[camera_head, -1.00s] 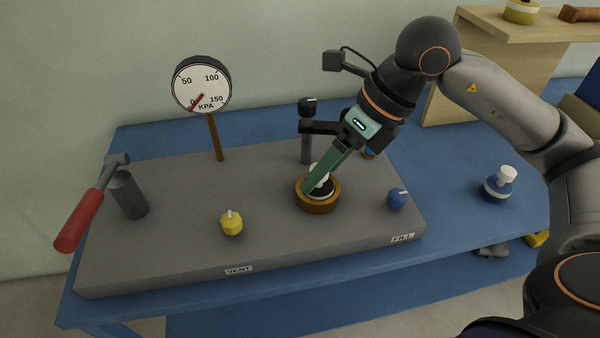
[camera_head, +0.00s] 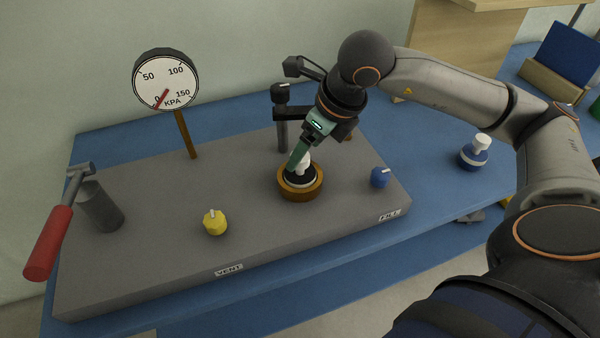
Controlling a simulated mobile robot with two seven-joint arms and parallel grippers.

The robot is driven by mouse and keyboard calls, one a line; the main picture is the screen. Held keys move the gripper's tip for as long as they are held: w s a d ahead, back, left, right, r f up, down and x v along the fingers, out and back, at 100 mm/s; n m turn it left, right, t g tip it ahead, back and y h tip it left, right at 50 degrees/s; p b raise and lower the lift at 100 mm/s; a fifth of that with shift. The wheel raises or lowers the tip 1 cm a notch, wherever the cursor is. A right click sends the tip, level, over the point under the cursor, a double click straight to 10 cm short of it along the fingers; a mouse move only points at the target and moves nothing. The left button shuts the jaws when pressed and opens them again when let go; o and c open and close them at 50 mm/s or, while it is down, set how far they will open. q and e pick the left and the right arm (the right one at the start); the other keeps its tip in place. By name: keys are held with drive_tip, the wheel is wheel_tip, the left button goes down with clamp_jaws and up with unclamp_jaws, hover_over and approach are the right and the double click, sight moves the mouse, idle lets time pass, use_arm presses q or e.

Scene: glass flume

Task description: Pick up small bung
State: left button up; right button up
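A black bung with a white rim and white knob (camera_head: 304,165) sits in a brown ring (camera_head: 301,195) on the grey block. My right gripper (camera_head: 296,164) comes down from above, its green fingers at the knob. The near finger covers part of the knob, so I cannot tell whether the fingers are closed on it. I cannot tell by label which is the small bung. My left gripper is out of view.
The grey block (camera_head: 150,255) carries a pressure gauge (camera_head: 166,80), a red-handled lever (camera_head: 50,242), a yellow vent knob (camera_head: 215,223) and a blue fill knob (camera_head: 380,178). A dark post (camera_head: 282,130) stands just behind the ring. A wooden shelf is at the back right.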

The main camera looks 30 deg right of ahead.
sight(300, 170)
drive_tip(key=shift+x, duration=1.95)
drive_tip(key=shift+s, duration=0.1)
clamp_jaws()
